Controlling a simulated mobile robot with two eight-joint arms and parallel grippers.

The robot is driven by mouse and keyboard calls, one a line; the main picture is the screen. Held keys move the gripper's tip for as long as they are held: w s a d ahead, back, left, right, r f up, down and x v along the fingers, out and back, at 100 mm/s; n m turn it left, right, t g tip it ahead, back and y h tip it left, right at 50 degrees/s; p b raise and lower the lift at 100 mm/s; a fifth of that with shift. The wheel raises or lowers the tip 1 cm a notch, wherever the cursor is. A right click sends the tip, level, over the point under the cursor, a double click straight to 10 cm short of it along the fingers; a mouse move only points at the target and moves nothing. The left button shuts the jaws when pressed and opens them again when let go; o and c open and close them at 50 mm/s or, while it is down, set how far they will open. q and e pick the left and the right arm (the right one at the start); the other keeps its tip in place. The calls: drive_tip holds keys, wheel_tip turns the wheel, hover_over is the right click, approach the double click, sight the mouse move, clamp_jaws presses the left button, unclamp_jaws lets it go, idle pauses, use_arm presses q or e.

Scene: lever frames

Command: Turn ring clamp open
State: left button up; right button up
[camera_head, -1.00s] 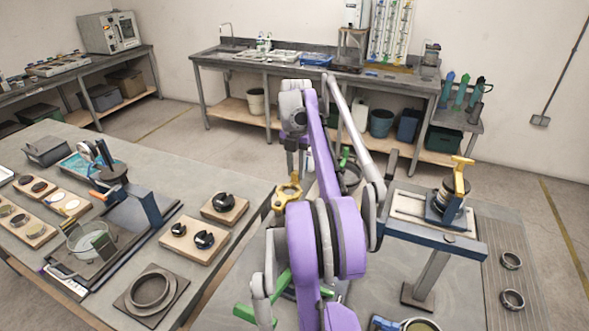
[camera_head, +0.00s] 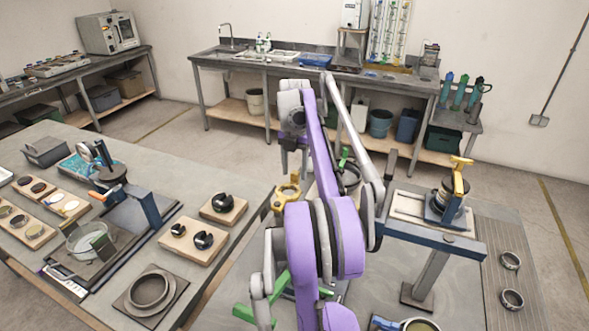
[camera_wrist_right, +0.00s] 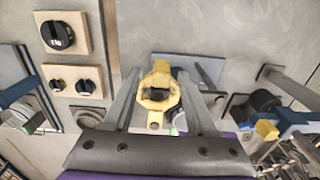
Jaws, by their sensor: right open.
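A yellow ring clamp (camera_head: 287,192) with a round collar stands below and slightly left of my right gripper (camera_head: 293,162) in the head view. In the right wrist view the yellow ring (camera_wrist_right: 147,100), with a dark centre, lies between the two grey fingers of my right gripper (camera_wrist_right: 157,74). The fingers are spread, with gaps on both sides of the ring. I cannot tell the exact height of the fingertips above it. My purple and grey right arm hides part of the bench around the clamp. My left gripper does not show.
A blue-grey stand (camera_head: 435,240) with a yellow-handled device (camera_head: 458,190) is on the right. Wooden blocks with black knobs (camera_head: 204,240) and a round ring on a dark plate (camera_head: 149,291) lie on the left bench. Green parts (camera_head: 243,312) sit near the arm.

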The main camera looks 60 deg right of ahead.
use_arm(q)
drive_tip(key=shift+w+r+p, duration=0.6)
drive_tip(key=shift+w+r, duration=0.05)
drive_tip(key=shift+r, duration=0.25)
use_arm(e)
wheel_tip(320, 180, up, 11)
drive_tip(key=shift+f, duration=0.15)
drive_tip(key=w+a+f+m+t+h, duration=0.1)
drive_tip(key=w+a+f+m, duration=0.15)
drive_tip(key=a, duration=0.55)
drive_tip(key=w+a+f+m+t, duration=0.1)
drive_tip(key=w+a+f+m, duration=0.2)
drive_tip(key=a, duration=0.5)
drive_tip(key=w+a+f+m+h, duration=0.1)
drive_tip(key=w+a+m, duration=0.25)
drive_tip(key=a, duration=0.45)
drive_tip(key=s+a+f+m+t+y, duration=0.1)
drive_tip(key=s+a+f+m, duration=0.3)
drive_tip(key=a+f, duration=0.4)
drive_tip(key=s+a+f+m+t+y, duration=0.1)
drive_tip(key=s+a+f+m+t, duration=0.2)
drive_tip(key=a+f, duration=0.6)
drive_tip(key=s+a+m, duration=0.1)
drive_tip(key=a+m, duration=0.1)
drive_tip(key=a, duration=0.3)
drive_tip(key=shift+s+a+m, duration=0.25)
drive_tip(key=shift+a+m, duration=0.05)
drive_tip(key=shift+a, duration=0.05)
